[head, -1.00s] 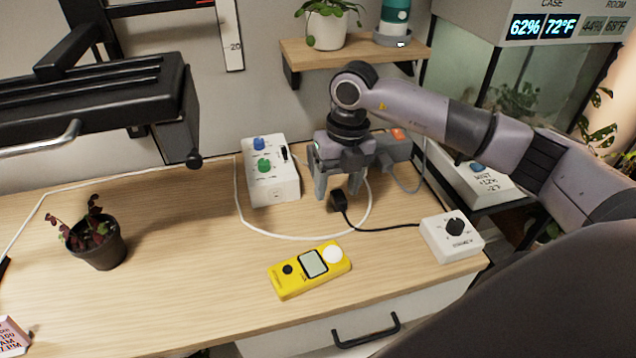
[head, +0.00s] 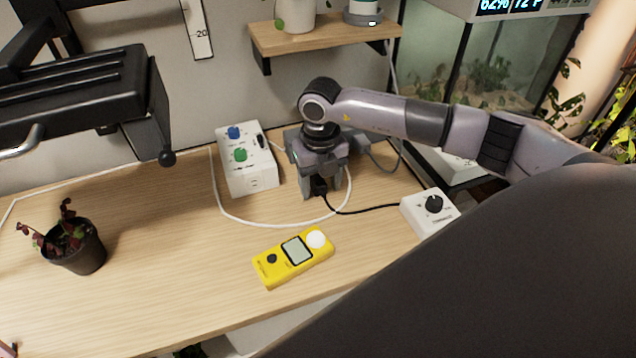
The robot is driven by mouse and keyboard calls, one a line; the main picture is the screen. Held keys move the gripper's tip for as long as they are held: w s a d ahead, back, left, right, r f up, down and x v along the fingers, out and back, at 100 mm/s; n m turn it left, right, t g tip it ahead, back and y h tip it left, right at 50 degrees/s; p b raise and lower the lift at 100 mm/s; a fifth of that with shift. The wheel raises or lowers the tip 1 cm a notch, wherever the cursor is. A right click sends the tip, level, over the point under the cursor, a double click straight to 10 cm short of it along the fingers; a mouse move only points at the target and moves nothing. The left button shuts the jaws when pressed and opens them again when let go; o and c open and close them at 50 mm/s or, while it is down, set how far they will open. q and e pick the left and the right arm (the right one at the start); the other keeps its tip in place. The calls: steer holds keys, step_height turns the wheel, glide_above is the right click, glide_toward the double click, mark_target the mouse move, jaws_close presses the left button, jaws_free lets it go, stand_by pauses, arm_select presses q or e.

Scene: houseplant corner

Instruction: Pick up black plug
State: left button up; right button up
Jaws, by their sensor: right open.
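The black plug (head: 320,186) lies on the wooden desk (head: 160,290), on the end of a black cord that runs right to a white dimmer box (head: 428,212) with a black knob. My right gripper (head: 322,187) points down over the plug, its jaws open with one finger on each side of it. The gripper body hides the back of the plug; I cannot tell whether the fingers touch it. My left gripper is not in view.
A white control box (head: 247,172) with blue and green knobs stands left of the gripper. A white cable loops around the plug. A yellow meter (head: 293,257) lies in front. A potted plant (head: 77,250) stands at the left, with clear desk between.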

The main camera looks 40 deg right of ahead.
jaws_close()
steer(key=shift+r, duration=0.1)
